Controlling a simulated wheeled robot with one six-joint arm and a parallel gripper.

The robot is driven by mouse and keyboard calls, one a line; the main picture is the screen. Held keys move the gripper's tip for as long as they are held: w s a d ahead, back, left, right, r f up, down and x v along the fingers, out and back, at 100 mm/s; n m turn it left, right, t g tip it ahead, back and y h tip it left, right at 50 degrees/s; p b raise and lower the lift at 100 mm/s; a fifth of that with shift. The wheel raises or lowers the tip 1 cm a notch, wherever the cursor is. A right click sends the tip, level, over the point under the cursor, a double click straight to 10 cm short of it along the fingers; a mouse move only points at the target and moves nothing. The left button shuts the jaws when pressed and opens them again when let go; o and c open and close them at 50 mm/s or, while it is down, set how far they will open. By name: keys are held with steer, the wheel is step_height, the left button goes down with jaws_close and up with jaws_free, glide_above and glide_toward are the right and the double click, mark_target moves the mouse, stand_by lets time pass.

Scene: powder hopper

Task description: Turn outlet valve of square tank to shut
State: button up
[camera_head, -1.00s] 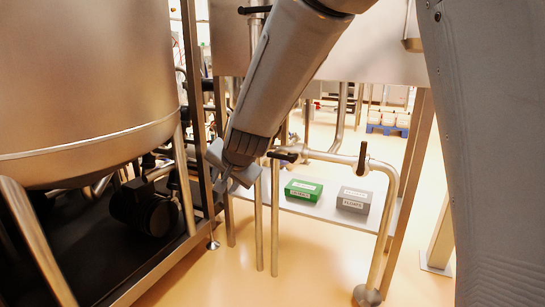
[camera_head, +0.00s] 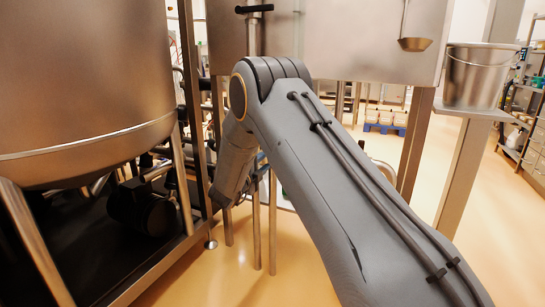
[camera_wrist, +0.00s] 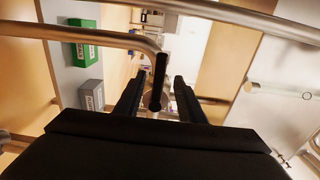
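The square metal tank (camera_head: 350,45) hangs at the upper middle of the head view. A black valve handle (camera_head: 254,8) sits on an upright pipe at its left. In the wrist view, my gripper (camera_wrist: 157,92) is open, its two dark fingers apart. A dark lever (camera_wrist: 158,78) shows between the fingers, near the end of a metal pipe (camera_wrist: 85,36). I cannot tell whether the fingers touch it, or whether it is the square tank's outlet valve. In the head view my arm hides the fingers and most of the pipework.
A large round tank (camera_head: 85,85) stands at the left. A bucket (camera_head: 478,75) rests on a bracket at the right, and a ladle (camera_head: 415,43) hangs by the tank.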

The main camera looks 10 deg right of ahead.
steer(key=x, duration=0.6)
steer(key=shift+w+d+b, duration=0.2)
steer(key=shift+w+b, duration=0.05)
steer(key=shift+b, duration=0.1)
jaws_close()
